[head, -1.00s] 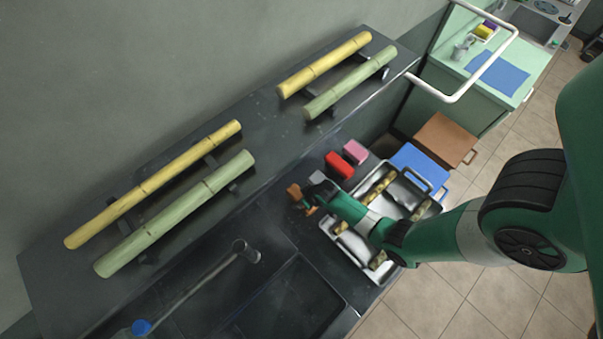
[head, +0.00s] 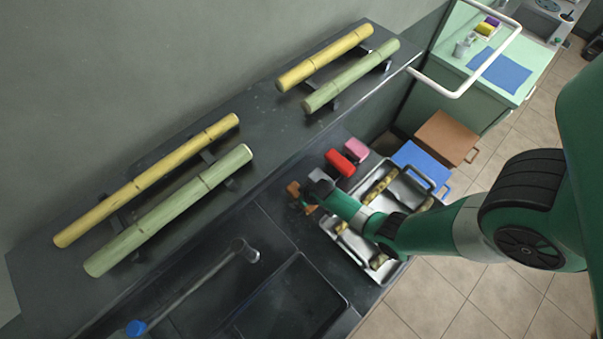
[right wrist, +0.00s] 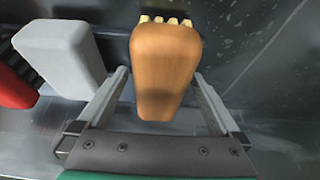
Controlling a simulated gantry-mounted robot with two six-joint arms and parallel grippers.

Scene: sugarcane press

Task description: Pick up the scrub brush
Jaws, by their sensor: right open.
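The scrub brush (right wrist: 164,72) has an orange-brown wooden body with pale bristles along its far end in the right wrist view. In the head view it shows as a small brown shape (head: 293,189), partly hidden by my right gripper (head: 309,196). My right gripper (right wrist: 162,92) is open, with one finger on either side of the brush. Whether the fingers touch it is not clear. My left gripper is in neither current view.
Beside the brush are a grey block-shaped item (right wrist: 60,55) and a red brush (head: 340,163), with a pink one (head: 356,149) further on. A metal tray (head: 413,190) with cane pieces lies under my right arm. A dark sink (head: 292,306) and a long-handled tool (head: 197,284) are nearby.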

